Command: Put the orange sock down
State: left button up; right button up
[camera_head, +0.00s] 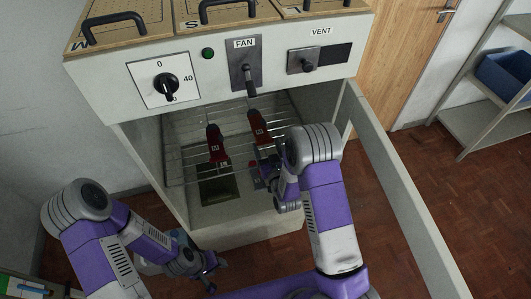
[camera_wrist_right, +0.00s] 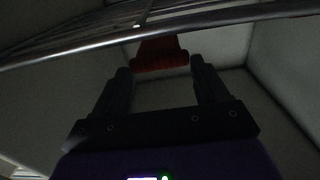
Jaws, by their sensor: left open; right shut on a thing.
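My right gripper (camera_head: 264,172) is inside the cabinet, below the wire rack. In the right wrist view a dark red-orange piece (camera_wrist_right: 160,54) sits between its fingertips, and the gripper is shut on it. It looks like the orange sock, but the light is dim and only part of it shows. In the head view a small red bit (camera_head: 254,166) shows beside this gripper, mostly hidden by it. My left gripper (camera_head: 210,281) is open and empty, low in front of the cabinet at the left.
Two dark red socks with pale marks, one at the left (camera_head: 216,145) and one at the right (camera_head: 259,128), are at the wire rack (camera_head: 182,165). A dark panel (camera_head: 216,188) lies on the cabinet floor. The open door (camera_head: 400,190) stands right of my right arm.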

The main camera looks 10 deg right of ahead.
aim_at(267, 154)
notch_tip(267, 154, down, 4)
jog(key=shift+r+b, duration=0.25)
jog(key=shift+b, duration=0.2)
jog(key=shift+r, duration=0.1)
jog(key=o, duration=0.6)
jog(key=shift+f, duration=0.25)
jog(key=o, duration=0.4)
jog(key=shift+o, duration=0.2)
jog(key=shift+r, duration=0.15)
